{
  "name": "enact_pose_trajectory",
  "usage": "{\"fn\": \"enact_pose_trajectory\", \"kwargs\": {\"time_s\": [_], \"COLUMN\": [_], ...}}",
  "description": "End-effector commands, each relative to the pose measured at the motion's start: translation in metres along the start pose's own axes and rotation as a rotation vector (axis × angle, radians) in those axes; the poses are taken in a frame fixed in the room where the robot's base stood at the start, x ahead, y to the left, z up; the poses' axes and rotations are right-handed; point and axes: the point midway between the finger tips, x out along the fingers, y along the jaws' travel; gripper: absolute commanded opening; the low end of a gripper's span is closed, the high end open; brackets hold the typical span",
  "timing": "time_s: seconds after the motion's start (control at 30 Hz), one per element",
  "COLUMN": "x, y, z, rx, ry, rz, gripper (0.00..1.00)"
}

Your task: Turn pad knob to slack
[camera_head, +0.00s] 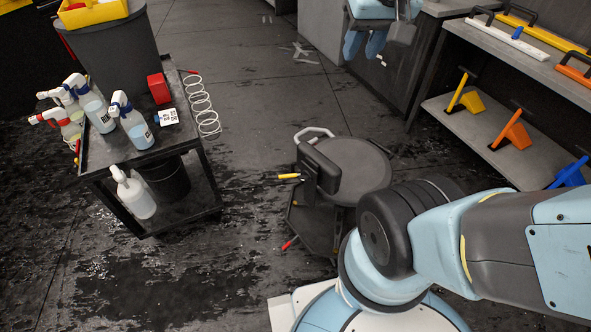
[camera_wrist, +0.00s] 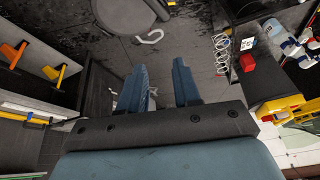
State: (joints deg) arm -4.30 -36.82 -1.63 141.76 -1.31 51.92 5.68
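My gripper (camera_wrist: 163,80) is open and empty, its two blue fingers apart in the wrist view. In the head view, my gripper (camera_head: 364,42) hangs at the top, beyond the stool and apart from it. The dark round stool (camera_head: 355,165) stands mid-floor, with a black block (camera_head: 319,172) at its left side. A yellow-tipped stub (camera_head: 288,176) sticks out left from the block, and a red-tipped lever (camera_head: 290,242) sits lower. I cannot tell which part is the pad knob or its setting. In the wrist view, part of the stool (camera_wrist: 124,10) shows at the top edge.
A black cart (camera_head: 150,160) with spray bottles (camera_head: 95,105), a red box (camera_head: 158,88) and a coiled white hose (camera_head: 203,104) stands left. A grey bin (camera_head: 112,50) is behind it. Shelves (camera_head: 530,148) with coloured tools line the right. The floor between cart and stool is clear but wet.

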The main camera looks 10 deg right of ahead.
Motion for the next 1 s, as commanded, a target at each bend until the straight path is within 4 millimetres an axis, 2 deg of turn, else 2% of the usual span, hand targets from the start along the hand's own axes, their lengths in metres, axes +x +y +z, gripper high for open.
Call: {"fn": "enact_pose_trajectory", "kwargs": {"time_s": [0.07,0.4,0.7,1.0], "x": [0.015,0.076,0.137,0.2], "y": [-0.007,-0.037,-0.072,-0.109], "z": [-0.008,-0.031,-0.038,-0.03], "rx": [0.013,0.093,0.145,0.178], "ry": [-0.054,-0.249,-0.386,-0.476], "rz": [-0.002,0.047,0.159,0.322], "gripper": [0.4,0.72,0.72,0.72]}}
